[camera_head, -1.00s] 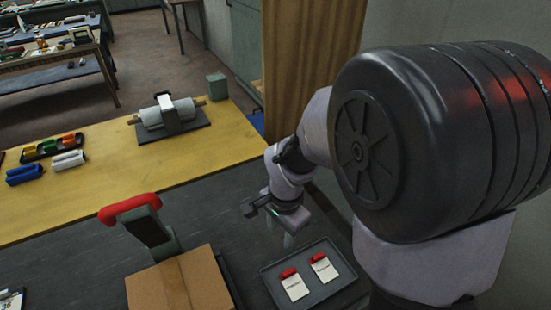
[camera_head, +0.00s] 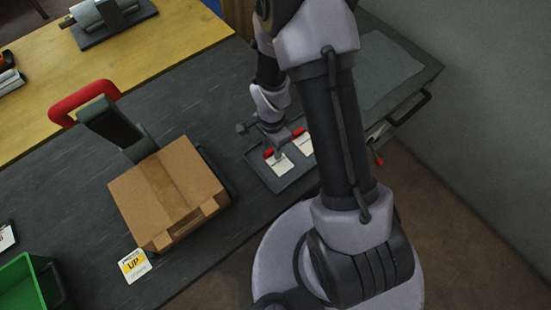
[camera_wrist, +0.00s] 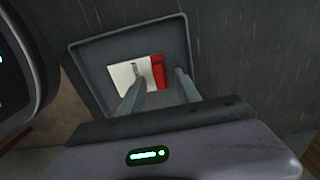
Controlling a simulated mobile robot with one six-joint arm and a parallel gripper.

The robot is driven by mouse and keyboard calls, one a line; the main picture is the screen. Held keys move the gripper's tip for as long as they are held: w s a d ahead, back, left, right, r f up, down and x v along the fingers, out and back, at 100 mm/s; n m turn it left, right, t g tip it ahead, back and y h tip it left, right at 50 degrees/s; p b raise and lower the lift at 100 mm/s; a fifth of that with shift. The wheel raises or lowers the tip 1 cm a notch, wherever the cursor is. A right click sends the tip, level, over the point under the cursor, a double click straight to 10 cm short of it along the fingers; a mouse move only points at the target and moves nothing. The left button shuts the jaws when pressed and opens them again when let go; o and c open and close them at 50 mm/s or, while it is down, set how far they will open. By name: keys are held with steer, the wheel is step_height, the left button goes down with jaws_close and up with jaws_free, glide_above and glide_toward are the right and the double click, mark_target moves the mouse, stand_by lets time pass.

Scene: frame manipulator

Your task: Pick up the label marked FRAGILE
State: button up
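Two white labels with red ends lie in a shallow grey tray (camera_head: 262,173). The left label (camera_head: 282,167) and the right label (camera_head: 306,147) carry print too small to read, so I cannot tell which says FRAGILE. My gripper (camera_head: 273,152) is low over the left label. In the wrist view my gripper (camera_wrist: 160,82) is open, its two fingers apart around the red end of one label (camera_wrist: 125,78). One finger overlaps the white card and the other is right of the red end. Contact cannot be judged. The second label is not seen there.
A cardboard box (camera_head: 180,200) stands left of the tray, with a red-handled device (camera_head: 108,125) behind it. A yellow-and-white label marked UP (camera_head: 133,265) lies near the box. A green bin (camera_head: 22,287) is at lower left. Dark table space lies behind the tray.

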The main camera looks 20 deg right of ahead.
steer(key=shift+f, duration=0.25)
jaws_close()
steer(key=shift+r, duration=0.15)
